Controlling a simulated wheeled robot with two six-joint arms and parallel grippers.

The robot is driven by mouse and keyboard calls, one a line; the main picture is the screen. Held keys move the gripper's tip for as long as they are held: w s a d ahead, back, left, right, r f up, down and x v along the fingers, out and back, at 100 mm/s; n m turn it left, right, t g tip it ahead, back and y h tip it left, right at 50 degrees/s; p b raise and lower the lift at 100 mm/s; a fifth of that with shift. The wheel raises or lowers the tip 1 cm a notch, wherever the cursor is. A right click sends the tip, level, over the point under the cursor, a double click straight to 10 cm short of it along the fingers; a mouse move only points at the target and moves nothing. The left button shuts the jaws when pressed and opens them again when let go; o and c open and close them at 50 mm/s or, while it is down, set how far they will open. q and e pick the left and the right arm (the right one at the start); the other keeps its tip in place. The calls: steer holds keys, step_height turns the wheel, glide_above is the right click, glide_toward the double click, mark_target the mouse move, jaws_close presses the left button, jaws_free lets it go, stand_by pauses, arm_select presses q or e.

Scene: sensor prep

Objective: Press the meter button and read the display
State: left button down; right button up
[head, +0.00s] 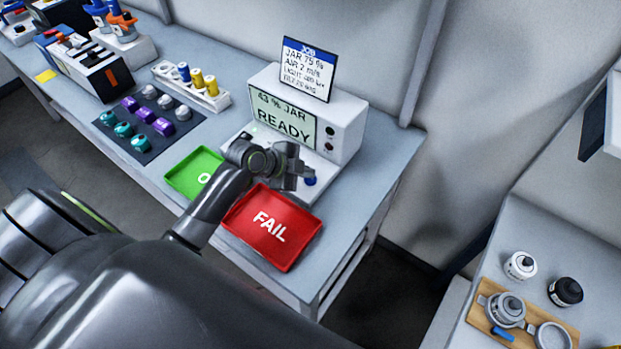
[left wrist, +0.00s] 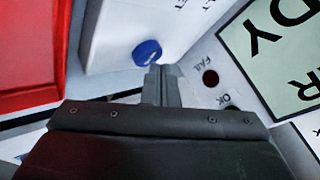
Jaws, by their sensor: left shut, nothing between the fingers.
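The meter (head: 347,128) is a white box with a pale green display (head: 272,112) reading "43 % JAR" and "READY". The display shows partly in the left wrist view (left wrist: 285,60). A round blue button (head: 310,181) sits on the meter's white base, and shows left of my fingertips in the left wrist view (left wrist: 147,53). My left gripper (head: 301,172) is shut and empty, its tips close beside the button; I cannot tell whether they touch anything. The FAIL lamp (left wrist: 210,77) looks dark red and the OK lamp dark. My right gripper is not in view.
A job card (head: 306,68) reading "JAR 75 %" stands above the meter. A green tray (head: 190,172) and a red FAIL tray (head: 257,246) lie in front. A dark mat (head: 117,146) holds several knobs. A side table (head: 540,235) at right holds jars.

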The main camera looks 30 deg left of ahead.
mark_target(306, 180)
arm_select(q)
steer(key=shift+f+b, duration=0.4)
steer(key=shift+f, duration=0.1)
stand_by(0.7)
steer(key=shift+r, duration=0.15)
steer(key=shift+r+p, duration=0.8)
step_height(306, 180, up, 5)
steer(key=p, duration=0.4)
stand_by(0.5)
stand_by(0.4)
